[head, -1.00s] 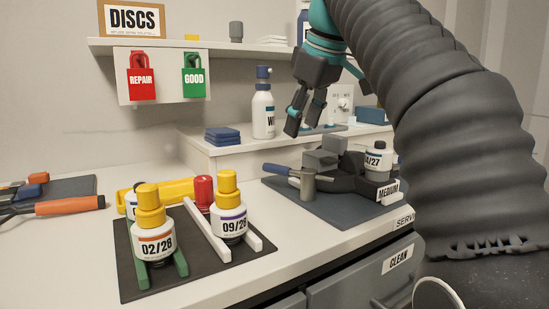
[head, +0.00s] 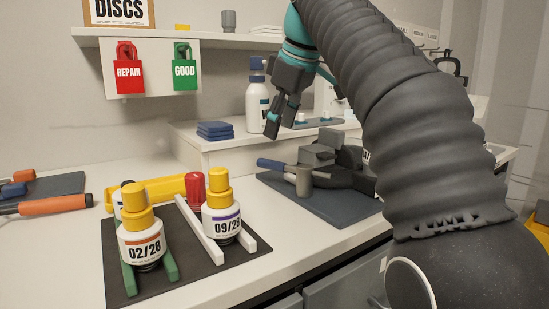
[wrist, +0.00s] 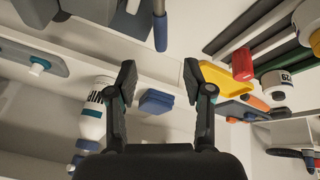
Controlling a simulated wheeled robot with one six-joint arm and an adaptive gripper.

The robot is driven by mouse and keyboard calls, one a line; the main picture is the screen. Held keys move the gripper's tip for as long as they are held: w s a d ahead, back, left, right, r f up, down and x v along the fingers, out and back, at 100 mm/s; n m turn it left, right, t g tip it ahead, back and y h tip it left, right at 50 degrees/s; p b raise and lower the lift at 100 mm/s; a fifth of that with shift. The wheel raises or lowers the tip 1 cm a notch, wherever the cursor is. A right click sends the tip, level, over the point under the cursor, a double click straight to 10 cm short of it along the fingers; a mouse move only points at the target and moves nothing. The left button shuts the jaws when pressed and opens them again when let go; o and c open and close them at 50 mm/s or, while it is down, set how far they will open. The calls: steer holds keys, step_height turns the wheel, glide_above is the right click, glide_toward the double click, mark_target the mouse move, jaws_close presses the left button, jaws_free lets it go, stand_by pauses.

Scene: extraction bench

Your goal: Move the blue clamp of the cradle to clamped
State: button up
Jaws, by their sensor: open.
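The cradle (head: 318,152) is a dark grey fixture on a slate-blue mat at the right of the bench. Its clamp shows as a blue-handled lever (head: 275,163), lying roughly flat and pointing left past a grey post. The blue handle also shows at the top of the wrist view (wrist: 160,30). My gripper (head: 281,118) is above and behind the handle in the head view, apart from it. In the wrist view my gripper (wrist: 160,78) has its two fingers spread with nothing between them. My arm hides the right part of the cradle.
A white spray bottle (head: 257,105) and blue pads (head: 215,130) stand on the raised ledge.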

steer(key=b+x, duration=0.2)
steer(key=x, duration=0.7)
steer(key=shift+b, duration=0.3)
jaws_close()
steer(key=shift+d, duration=0.3)
steer(key=shift+s+a, duration=0.1)
steer(key=shift+a, duration=0.15)
